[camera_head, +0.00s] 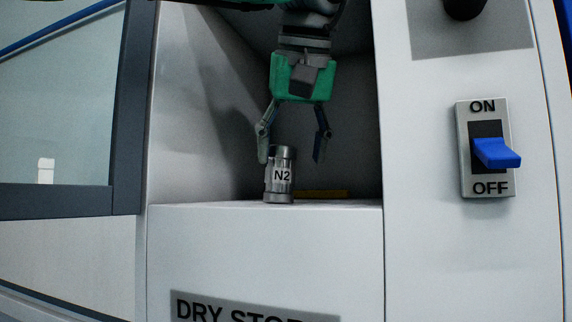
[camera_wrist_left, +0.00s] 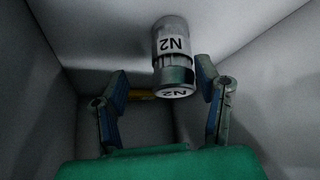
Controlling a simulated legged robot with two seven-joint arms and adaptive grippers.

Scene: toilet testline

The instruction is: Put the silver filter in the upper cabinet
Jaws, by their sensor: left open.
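The silver filter (camera_head: 280,175), a small cylinder labelled N2, stands upright on the floor of an open recess in the head view. My left gripper (camera_head: 292,152) reaches down into the recess from above, with its fingers spread. One finger is close to the filter's left side; the other is to its right, with a gap. In the left wrist view the filter (camera_wrist_left: 173,58) shows beyond the open fingers of the gripper (camera_wrist_left: 160,92), nearer the right finger. Contact cannot be told. My right gripper is not in view.
A panel under the recess bears a partly cut-off label (camera_head: 250,308) reading "DRY STO". A yellow strip (camera_head: 322,194) lies behind the filter. A blue ON/OFF switch (camera_head: 495,152) sticks out at right. A glass window (camera_head: 55,110) is at left.

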